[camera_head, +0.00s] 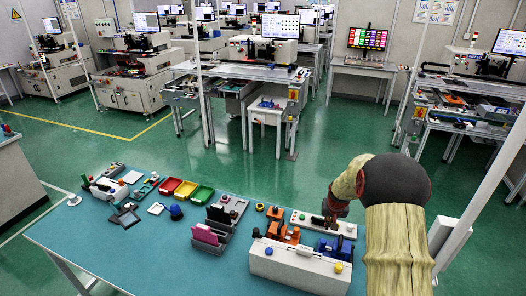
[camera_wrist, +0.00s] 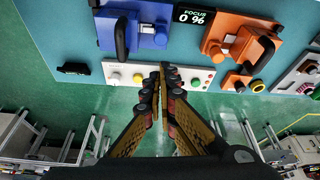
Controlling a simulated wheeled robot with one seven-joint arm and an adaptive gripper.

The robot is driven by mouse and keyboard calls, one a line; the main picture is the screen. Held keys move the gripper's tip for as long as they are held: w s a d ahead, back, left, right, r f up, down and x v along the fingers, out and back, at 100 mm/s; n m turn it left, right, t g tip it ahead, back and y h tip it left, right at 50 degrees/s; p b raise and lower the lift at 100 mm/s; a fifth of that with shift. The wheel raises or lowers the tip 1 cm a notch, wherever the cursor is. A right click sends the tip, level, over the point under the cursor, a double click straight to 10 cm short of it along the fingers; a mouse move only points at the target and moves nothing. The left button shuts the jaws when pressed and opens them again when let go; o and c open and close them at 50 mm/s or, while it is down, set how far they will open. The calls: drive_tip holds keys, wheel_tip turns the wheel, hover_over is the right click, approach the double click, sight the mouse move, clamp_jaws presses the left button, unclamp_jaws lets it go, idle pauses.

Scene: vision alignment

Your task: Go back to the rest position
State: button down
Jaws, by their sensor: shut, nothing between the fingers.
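My gripper (camera_wrist: 160,82) is shut with its fingertips together and nothing between them. In the wrist view it is over a white button panel (camera_wrist: 125,75) with round knobs and buttons, hiding part of its middle. I cannot tell whether the fingertips touch the panel. In the head view my gripper (camera_head: 331,214) is at the right part of the teal table (camera_head: 150,262), above the same white panel (camera_head: 303,217). My arm comes in from the right and hides what is behind it.
A blue device (camera_wrist: 140,28) and an orange device (camera_wrist: 240,48) sit beside the panel, with a small display (camera_wrist: 195,17) between them. A white box with buttons (camera_head: 290,262) is at the table's front. Coloured trays (camera_head: 185,190) stand further left. The table's front left is clear.

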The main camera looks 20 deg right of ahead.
drive_tip(key=s+a+f+g, duration=0.2)
drive_tip(key=s+a, duration=0.1)
drive_tip(key=s, duration=0.2)
drive_tip(key=s+a+r+n+t+y+b, duration=0.1)
drive_tip(key=s+a+r+b, duration=0.3)
drive_tip(key=s+a+r, duration=0.7)
drive_tip(key=s+a+r+n+t+b, duration=0.3)
drive_tip(key=s+a+r, duration=0.8)
drive_tip(key=s+a, duration=0.4)
drive_tip(key=shift+s+a+n+y+b, duration=0.4)
drive_tip(key=shift+s+n+b, duration=0.4)
drive_tip(key=shift+s+b, duration=0.35)
